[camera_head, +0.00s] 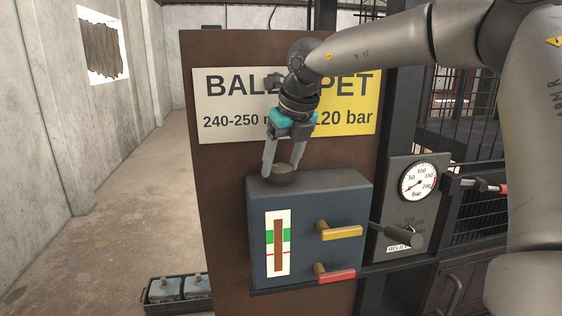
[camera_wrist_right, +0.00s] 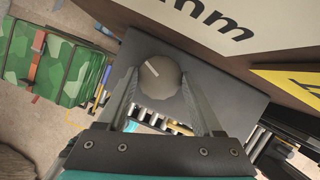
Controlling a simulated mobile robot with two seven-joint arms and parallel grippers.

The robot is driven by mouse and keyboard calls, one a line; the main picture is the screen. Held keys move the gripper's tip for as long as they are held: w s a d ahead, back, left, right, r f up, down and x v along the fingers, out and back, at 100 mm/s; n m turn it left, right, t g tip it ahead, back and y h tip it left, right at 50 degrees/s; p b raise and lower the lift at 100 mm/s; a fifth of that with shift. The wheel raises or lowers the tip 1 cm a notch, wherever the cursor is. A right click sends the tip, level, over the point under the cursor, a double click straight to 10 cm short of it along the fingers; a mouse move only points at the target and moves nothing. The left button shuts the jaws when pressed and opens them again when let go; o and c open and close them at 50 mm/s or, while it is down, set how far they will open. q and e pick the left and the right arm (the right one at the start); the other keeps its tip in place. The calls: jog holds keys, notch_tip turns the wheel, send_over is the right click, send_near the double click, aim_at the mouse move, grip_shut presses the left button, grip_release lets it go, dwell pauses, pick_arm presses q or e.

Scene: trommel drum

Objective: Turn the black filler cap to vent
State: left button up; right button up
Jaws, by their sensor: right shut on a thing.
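The black filler cap (camera_head: 281,174) sits on top of the dark blue-grey tank box (camera_head: 342,188). In the right wrist view the cap (camera_wrist_right: 158,78) is round with a knurled edge and a pale pointer line that slants toward the upper left. My right gripper (camera_head: 283,170) reaches down from above and is shut on the cap, one finger on each side. The fingers also show in the right wrist view (camera_wrist_right: 160,88). No vent marking can be made out. My left gripper is not in view.
The tank front has a level gauge (camera_head: 277,243), a yellow-handled valve (camera_head: 341,233) and a red-handled valve (camera_head: 336,276). A pressure gauge (camera_head: 419,181) and a black-knobbed lever (camera_head: 400,237) are to the right. A sign (camera_head: 225,104) is behind my gripper. Open floor lies left.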

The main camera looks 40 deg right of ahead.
jog(key=n+y+p, duration=0.1)
jog(key=n, duration=0.1)
jog(key=n+p, duration=0.1)
jog(key=n, duration=0.1)
jog(key=shift+d+r+n+y, duration=0.1)
jog(key=shift+d+n+y, duration=0.05)
jog(key=shift+n+y, duration=0.25)
jog(key=shift+w+p, duration=0.1)
jog(key=shift+p, duration=0.2)
jog(key=o, duration=1.4)
jog(key=shift+c, duration=0.2)
jog(key=b+v, duration=0.1)
jog(key=v, duration=1.4)
jog(key=shift+d, duration=0.1)
